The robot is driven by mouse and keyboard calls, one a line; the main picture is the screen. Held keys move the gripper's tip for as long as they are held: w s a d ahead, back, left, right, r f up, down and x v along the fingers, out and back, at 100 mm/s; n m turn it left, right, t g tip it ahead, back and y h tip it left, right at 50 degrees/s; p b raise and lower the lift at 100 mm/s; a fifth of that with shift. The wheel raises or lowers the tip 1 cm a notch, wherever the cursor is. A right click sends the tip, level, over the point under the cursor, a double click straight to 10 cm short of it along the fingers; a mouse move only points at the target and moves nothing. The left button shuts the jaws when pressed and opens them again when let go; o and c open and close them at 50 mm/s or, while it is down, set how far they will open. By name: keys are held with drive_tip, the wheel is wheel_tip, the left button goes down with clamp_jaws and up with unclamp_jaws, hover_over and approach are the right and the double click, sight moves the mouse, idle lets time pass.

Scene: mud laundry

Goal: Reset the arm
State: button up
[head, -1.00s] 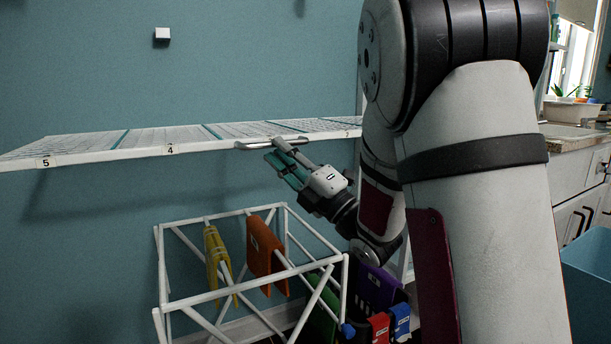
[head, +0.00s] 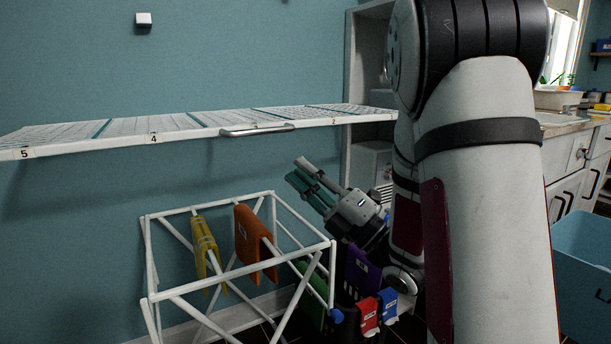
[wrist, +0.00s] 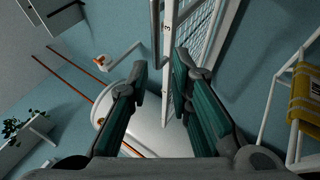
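My gripper (head: 308,180) is raised in the head view, above the right side of the drying rack and below the wall shelf. In the wrist view its two teal-padded fingers (wrist: 155,95) stand apart with nothing between them. The wall shelf (head: 170,137) has numbered sections and a metal handle (head: 257,130) on its front edge. The gripper is clear of that handle. My arm fills the right middle of the head view and hides part of what lies behind it.
A white drying rack (head: 190,290) holds a yellow cloth (head: 204,247) and an orange cloth (head: 250,240). Green, purple, red and blue items sit low beside it. A blue bin (head: 585,275) stands at the right, near a counter (head: 575,128). A white cabinet (head: 362,80) stands behind my arm.

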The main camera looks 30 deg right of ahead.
drive_tip(key=shift+w, duration=0.1)
idle(0.4)
drive_tip(key=w+d+f+m+g+h, duration=0.1)
drive_tip(key=w+f+m+g+h, duration=0.3)
drive_tip(key=m+h, duration=0.6)
drive_tip(key=s+f+m+g+h, duration=0.3)
drive_tip(key=s+m+g, duration=0.3)
drive_tip(key=s+m, duration=0.15)
drive_tip(key=s+a+f+m+g+y+p, duration=0.1)
drive_tip(key=s+a+m+g, duration=0.25)
drive_tip(key=s, duration=0.65)
drive_tip(key=s+a+f+m+g+y, duration=0.15)
drive_tip(key=s+a+g, duration=0.25)
drive_tip(key=s, duration=0.6)
drive_tip(key=s+a+f+m+g+p, duration=0.1)
drive_tip(key=s+a+f+m+g, duration=0.2)
drive_tip(key=s, duration=0.7)
wheel_tip(320, 180, up, 41)
drive_tip(key=t+p, duration=0.3)
drive_tip(key=p, duration=3.4)
drive_tip(key=shift+w+f+m, duration=0.2)
drive_tip(key=shift+w+m, duration=0.05)
drive_tip(key=shift+m, duration=0.1)
